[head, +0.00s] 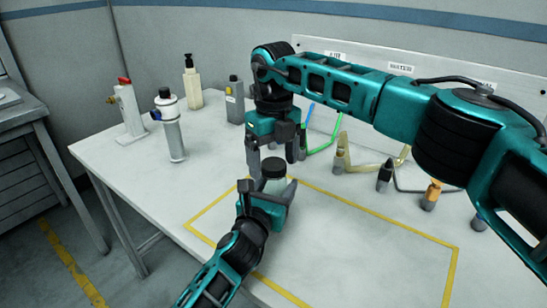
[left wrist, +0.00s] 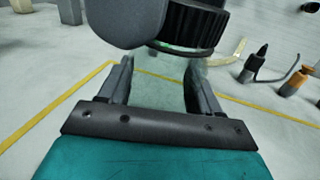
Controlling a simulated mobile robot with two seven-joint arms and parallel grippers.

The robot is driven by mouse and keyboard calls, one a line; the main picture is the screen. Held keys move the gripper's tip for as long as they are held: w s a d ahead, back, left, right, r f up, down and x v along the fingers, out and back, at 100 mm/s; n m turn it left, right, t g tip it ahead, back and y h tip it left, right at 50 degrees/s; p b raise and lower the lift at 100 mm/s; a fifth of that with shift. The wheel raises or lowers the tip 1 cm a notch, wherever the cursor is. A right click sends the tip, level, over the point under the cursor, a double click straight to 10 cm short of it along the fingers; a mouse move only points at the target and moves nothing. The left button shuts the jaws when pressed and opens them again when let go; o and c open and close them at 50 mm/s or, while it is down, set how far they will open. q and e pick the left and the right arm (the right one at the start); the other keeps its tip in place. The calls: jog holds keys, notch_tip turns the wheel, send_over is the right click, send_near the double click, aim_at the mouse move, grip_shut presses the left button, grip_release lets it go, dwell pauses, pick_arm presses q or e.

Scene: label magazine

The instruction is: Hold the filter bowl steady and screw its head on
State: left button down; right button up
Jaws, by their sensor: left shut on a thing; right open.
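The filter bowl (head: 274,186) is a clear vessel standing upright inside the yellow-taped area of the table. My left gripper (head: 268,191) is shut on it from the near side. The clear bowl also shows between the fingers in the left wrist view (left wrist: 157,88). The black ribbed filter head (head: 273,167) sits at the top of the bowl; a thin green line shows under its rim in the left wrist view (left wrist: 190,25). I cannot tell how far it is threaded. My right gripper (head: 272,160) is open just above the head, its fingers on either side.
A clear-bodied filter unit (head: 172,130), a red-handled valve (head: 128,108), a pump bottle (head: 191,85) and a grey bottle (head: 234,100) stand at the back left. Hoses with fittings (head: 385,175) lie at the back right. The taped area's front right is clear.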

notch_tip(320, 180, up, 12)
dwell(0.6)
pick_arm(q)
jog(key=shift+c, duration=0.7)
grip_release()
